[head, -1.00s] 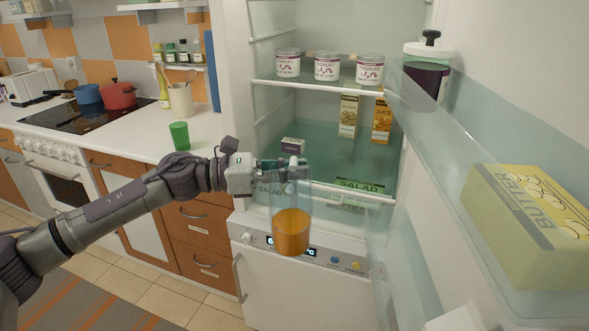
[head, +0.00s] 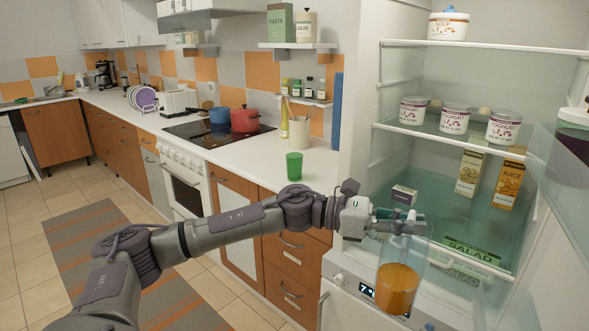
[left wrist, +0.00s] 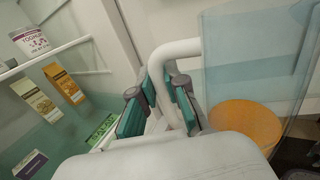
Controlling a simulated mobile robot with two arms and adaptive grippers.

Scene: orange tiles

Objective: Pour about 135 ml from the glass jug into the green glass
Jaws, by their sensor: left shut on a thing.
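My left gripper (head: 398,222) is shut on the handle of the glass jug (head: 398,283). The jug is clear and upright, with orange liquid in its lower part. It hangs in front of the open fridge. In the left wrist view, the fingers (left wrist: 158,100) close around the jug's pale handle, and the jug's clear wall with the orange liquid (left wrist: 245,122) is at the right. The green glass (head: 294,166) stands upright on the white counter near its front edge, left of the jug and apart from it. My right gripper is not in view.
The open fridge holds yoghurt tubs (head: 455,118), juice cartons (head: 509,184) and a salad box (head: 470,251). Its open door (head: 560,240) is close on the right. A utensil holder (head: 299,138) and red pot (head: 244,119) stand behind the green glass. Counter around the glass is clear.

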